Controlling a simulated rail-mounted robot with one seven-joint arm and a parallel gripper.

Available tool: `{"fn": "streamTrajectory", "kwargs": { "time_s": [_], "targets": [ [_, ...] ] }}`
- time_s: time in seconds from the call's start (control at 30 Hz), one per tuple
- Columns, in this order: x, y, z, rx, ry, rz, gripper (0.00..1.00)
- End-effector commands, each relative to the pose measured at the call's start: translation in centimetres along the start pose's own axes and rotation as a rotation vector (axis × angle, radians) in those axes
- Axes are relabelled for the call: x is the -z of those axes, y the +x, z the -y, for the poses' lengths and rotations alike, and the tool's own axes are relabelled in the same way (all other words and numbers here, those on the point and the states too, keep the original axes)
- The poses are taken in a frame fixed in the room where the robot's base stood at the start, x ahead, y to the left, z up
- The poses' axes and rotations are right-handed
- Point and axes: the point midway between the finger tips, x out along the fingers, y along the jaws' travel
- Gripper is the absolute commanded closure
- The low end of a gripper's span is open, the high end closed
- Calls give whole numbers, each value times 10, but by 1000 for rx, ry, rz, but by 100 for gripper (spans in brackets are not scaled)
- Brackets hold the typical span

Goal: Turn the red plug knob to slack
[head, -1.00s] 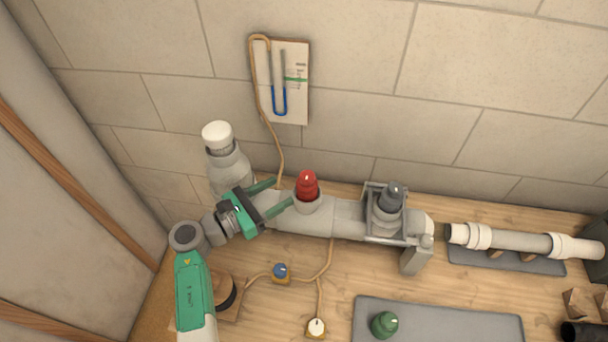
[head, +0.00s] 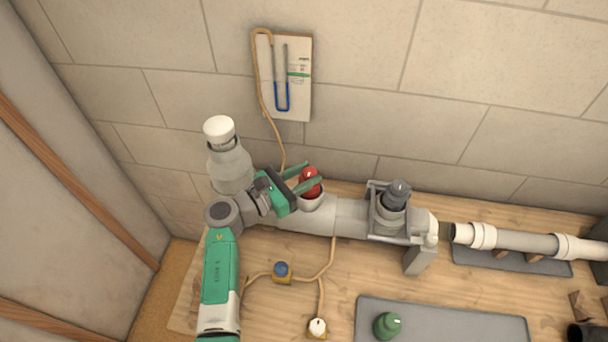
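The red plug knob (head: 309,181) stands upright in a light grey socket (head: 312,202) on top of the grey pipe. My gripper (head: 307,177) comes in from the left, with its two green fingers apart on either side of the knob. The near finger crosses in front of the knob's lower part, and the far finger lies behind its upper part. I cannot tell whether the fingers touch it.
A white-capped pipe (head: 229,160) rises left of my gripper. A grey knob in a bracket (head: 394,205) stands to the right. A blue knob (head: 281,269) and white knob (head: 317,326) sit in front on a tan hose. A green plug (head: 387,325) lies on a grey mat (head: 460,325).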

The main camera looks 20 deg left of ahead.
Motion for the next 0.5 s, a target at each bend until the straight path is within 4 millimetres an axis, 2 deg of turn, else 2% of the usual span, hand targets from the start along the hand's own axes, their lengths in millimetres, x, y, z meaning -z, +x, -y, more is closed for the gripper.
{"fn": "streamTrajectory", "kwargs": {
  "time_s": [0.07,0.33,0.5],
  "targets": [
    [0,0,0,0,0,0,89],
    [-3,0,2,-29,-1,0,90],
    [-6,0,4,-117,-4,-1,90]
  ]
}}
